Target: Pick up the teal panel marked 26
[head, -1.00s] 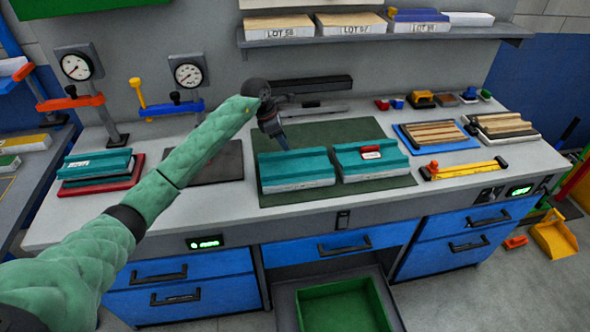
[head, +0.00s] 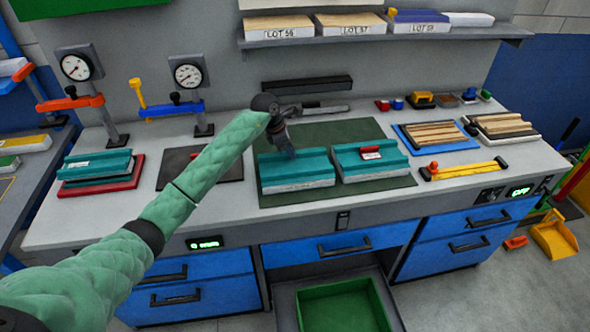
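Two teal panels lie side by side on a dark green mat (head: 330,132). The left teal panel (head: 312,166) has a white front edge with small marks that I cannot read. The right teal panel (head: 352,158) has a small red item (head: 370,153) on top. More teal panels (head: 98,163) are stacked on a red tray (head: 132,176) at the left. I cannot tell which one is marked 26. My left gripper (head: 288,152) points down at the back edge of the left mat panel. Its fingers are too small to tell open from shut, or whether they touch. My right gripper is out of view.
Two gauges (head: 75,67) on stands are at the back left. A dark plate (head: 200,167) lies left of the mat. Wooden slats on a blue tray (head: 470,145) and a yellow bar tool (head: 465,169) are to the right. An open drawer with a green bin (head: 340,306) juts out below.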

